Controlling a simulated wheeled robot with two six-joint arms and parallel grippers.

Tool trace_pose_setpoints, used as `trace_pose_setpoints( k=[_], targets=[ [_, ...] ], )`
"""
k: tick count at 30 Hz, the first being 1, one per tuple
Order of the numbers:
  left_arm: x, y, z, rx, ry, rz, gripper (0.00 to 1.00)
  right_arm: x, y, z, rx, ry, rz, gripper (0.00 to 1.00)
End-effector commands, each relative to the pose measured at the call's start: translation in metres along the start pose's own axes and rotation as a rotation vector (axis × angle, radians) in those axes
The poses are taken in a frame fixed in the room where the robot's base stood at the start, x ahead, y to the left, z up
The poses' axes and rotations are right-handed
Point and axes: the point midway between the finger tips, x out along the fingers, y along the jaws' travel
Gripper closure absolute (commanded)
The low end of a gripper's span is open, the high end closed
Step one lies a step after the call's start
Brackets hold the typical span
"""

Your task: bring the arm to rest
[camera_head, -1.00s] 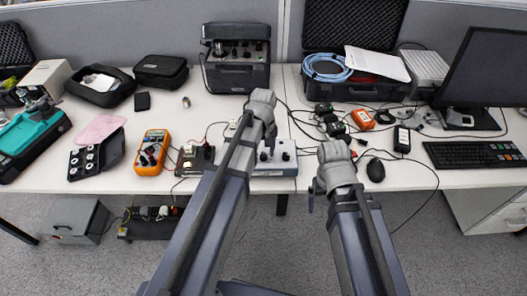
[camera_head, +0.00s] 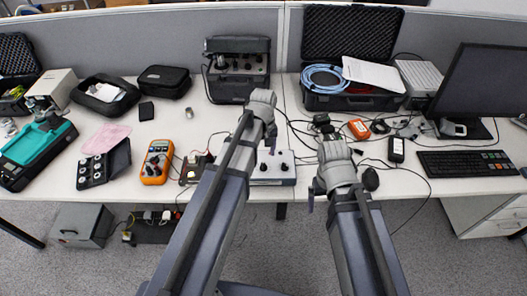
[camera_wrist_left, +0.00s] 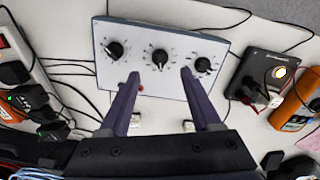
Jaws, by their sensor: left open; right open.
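My left arm reaches over the desk in the head view, its wrist end (camera_head: 262,108) above a grey-white control box (camera_head: 273,168) with black knobs. In the left wrist view my left gripper (camera_wrist_left: 158,74) is open, its two dark fingers apart over the knobbed front of the box (camera_wrist_left: 140,75), with nothing between them. I cannot tell if they touch it. The right gripper (camera_head: 312,202) is mostly hidden by the wrist; nothing held shows.
An orange multimeter (camera_head: 157,162) and a dark knobbed box (camera_head: 104,165) lie left of my arms. A monitor (camera_head: 480,88) and keyboard (camera_head: 468,162) stand at right. Cases line the back by the partition (camera_head: 180,38). Cables cross the middle. Carpet is clear in front.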

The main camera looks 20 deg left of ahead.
Motion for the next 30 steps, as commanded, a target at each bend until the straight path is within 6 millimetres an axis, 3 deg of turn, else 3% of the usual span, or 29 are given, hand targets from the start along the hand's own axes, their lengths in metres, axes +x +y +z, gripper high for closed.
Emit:
trace_pose_setpoints(
  k=[1,4,21,23,30],
  targets=[
    [-0.012,0.000,0.000,0.000,0.000,0.000,0.35,-0.012,0.001,0.001,0.000,0.000,0.000,0.06],
    [-0.017,0.000,0.000,0.000,0.000,0.000,0.35,-0.017,0.002,0.001,0.000,0.000,0.000,0.06],
    [-0.017,0.001,0.003,0.011,0.000,-0.001,0.35,-0.016,0.002,0.001,0.000,0.000,0.000,0.06],
    [-0.017,0.003,0.017,0.059,-0.001,-0.007,0.35,-0.016,0.002,0.001,0.000,0.000,0.000,0.06],
    [-0.017,0.016,0.125,0.540,-0.005,-0.069,0.35,-0.016,0.002,0.001,0.000,0.000,0.000,0.06]
  ],
)
